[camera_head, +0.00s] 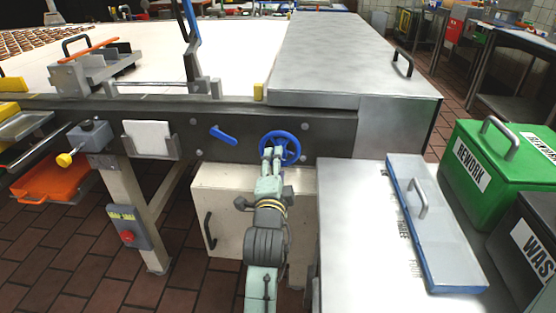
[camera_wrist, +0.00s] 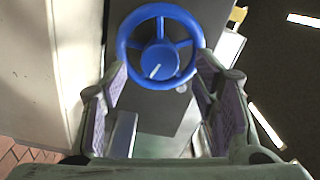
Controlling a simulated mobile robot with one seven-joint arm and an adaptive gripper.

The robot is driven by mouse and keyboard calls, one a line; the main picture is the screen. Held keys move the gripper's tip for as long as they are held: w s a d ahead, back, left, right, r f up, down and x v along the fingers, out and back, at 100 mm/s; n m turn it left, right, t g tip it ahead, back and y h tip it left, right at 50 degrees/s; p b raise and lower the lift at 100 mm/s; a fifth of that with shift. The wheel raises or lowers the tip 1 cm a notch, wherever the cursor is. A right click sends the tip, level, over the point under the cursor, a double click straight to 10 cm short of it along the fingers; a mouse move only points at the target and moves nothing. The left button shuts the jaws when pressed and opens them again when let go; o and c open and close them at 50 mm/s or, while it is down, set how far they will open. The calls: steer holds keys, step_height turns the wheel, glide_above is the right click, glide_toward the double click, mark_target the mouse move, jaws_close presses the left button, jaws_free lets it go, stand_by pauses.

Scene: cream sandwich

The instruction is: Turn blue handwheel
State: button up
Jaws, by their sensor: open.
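The blue handwheel (camera_head: 290,146) is mounted on the dark side rail of the machine. It has a round rim, spokes and a hub with a pale mark, seen face-on in the wrist view (camera_wrist: 159,62). My gripper (camera_head: 269,154) is in front of the wheel, over its left part in the head view. In the wrist view my gripper (camera_wrist: 160,82) is open, its two fingers to the left and right of the wheel's lower half. Nothing is held between them. I cannot tell whether the fingers touch the rim.
A blue lever (camera_head: 223,135) sits on the same rail, left of the wheel. A cream box (camera_head: 222,180) with a black handle is below the rail. A grey worktop (camera_head: 360,250) stands close on the right, with a green REWORK bin (camera_head: 475,160) beyond it.

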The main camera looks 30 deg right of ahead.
steer(key=v, duration=0.4)
stand_by(1.0)
